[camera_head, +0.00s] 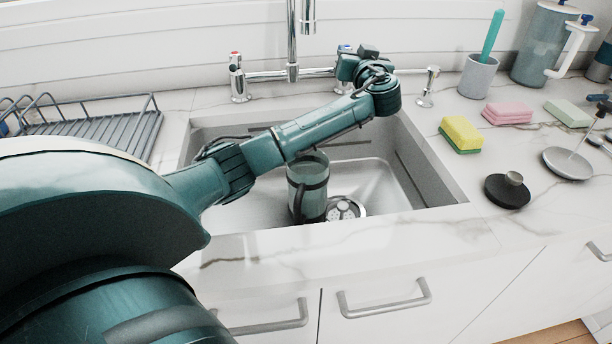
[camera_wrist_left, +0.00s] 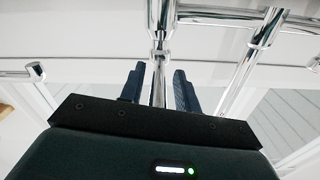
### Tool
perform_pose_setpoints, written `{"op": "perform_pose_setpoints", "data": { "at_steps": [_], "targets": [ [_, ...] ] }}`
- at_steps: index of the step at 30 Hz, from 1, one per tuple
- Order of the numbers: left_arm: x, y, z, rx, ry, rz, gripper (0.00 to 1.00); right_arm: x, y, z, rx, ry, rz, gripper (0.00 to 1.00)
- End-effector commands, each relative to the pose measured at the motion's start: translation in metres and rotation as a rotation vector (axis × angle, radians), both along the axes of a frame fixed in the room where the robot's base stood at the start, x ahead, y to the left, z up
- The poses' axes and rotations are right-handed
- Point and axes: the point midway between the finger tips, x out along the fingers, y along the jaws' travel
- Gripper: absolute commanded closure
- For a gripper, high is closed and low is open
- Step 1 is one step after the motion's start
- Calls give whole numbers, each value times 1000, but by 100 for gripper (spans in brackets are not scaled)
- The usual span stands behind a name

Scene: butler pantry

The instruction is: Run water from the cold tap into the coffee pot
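The coffee pot (camera_head: 309,172), a clear cylinder with a dark frame, stands upright in the sink (camera_head: 375,180) beside the drain, partly behind my left arm. The faucet spout (camera_head: 307,14) hangs above the sink, with no water visible at it. The cold tap (camera_head: 345,49) has a blue mark and is partly hidden by my left gripper (camera_head: 357,60). In the left wrist view, my left gripper (camera_wrist_left: 158,88) has its fingers apart, with a chrome rod showing between them and gaps beside it. Contact is not clear. My right gripper is out of view.
The red-marked tap (camera_head: 236,58) is left of the spout. A dish rack (camera_head: 95,130) stands left of the sink. At right are a yellow-green sponge (camera_head: 460,134), a black disc with a knob (camera_head: 507,191), and a grey cup (camera_head: 478,76) holding a brush.

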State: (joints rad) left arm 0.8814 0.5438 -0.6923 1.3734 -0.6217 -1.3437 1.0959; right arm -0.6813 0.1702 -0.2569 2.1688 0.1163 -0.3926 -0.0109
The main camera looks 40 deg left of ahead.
Motion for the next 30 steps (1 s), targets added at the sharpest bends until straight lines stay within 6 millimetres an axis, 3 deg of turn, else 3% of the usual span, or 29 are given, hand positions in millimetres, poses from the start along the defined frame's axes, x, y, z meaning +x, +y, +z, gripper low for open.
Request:
{"op": "perform_pose_setpoints", "data": {
  "at_steps": [10, 30],
  "targets": [
    [0, -1, 3, -2, 0, -3, 64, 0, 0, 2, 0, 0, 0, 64],
    [0, -2, 58, -1, 0, -4, 64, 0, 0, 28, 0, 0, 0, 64]
  ]
}}
